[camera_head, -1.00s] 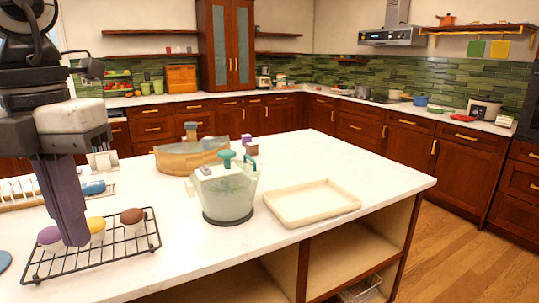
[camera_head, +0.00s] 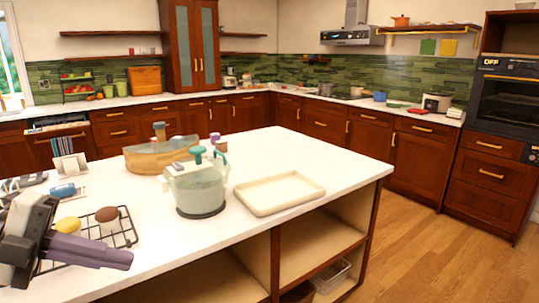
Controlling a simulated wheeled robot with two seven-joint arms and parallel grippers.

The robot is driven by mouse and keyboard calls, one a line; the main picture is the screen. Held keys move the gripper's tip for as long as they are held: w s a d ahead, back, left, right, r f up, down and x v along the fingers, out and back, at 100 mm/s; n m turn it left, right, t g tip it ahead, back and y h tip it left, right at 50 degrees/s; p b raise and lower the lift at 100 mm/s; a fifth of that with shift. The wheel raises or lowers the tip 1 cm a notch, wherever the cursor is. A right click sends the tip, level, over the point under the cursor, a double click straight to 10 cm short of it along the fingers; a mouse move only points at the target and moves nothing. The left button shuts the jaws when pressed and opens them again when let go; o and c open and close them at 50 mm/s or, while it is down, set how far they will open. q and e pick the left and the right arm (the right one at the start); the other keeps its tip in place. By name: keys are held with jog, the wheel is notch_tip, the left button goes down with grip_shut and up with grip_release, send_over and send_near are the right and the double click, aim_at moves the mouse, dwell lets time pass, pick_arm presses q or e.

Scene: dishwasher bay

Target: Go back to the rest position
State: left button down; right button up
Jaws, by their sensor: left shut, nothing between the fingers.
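My left gripper (camera_head: 120,259) is at the lower left of the head view. Its dark purple-grey fingers are shut and empty, and they point right, nearly level. It shows in front of the black wire rack (camera_head: 128,233) and covers the rack's near part. A brown-topped cupcake (camera_head: 107,215) and a yellow-topped one (camera_head: 69,227) show just beyond the gripper. I cannot tell the gap between the gripper and the rack. My right gripper is not in view.
The island's right end is clear. Wooden floor (camera_head: 430,265) lies open to the right.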

pick_arm(q)
jog(key=a+f+n+t+y, duration=0.25)
jog(key=f+n+t, duration=0.25)
jog(key=f+n, duration=0.6)
jog(key=a+f+n+t+y, duration=0.2)
jog(key=f+n+t+y, duration=0.4)
jog(key=f, duration=0.8)
jog(key=s+d+f+n+g, duration=0.7)
jog(key=s+d+f+n, duration=0.3)
jog(key=s+d+f, duration=0.5)
notch_tip(320, 180, down, 4)
jog(key=shift+s+d, duration=0.2)
jog(key=shift+s, duration=0.2)
jog(key=shift+a+n+y, duration=0.1)
jog(key=shift+n+y, duration=0.15)
jog(key=shift+n, duration=0.05)
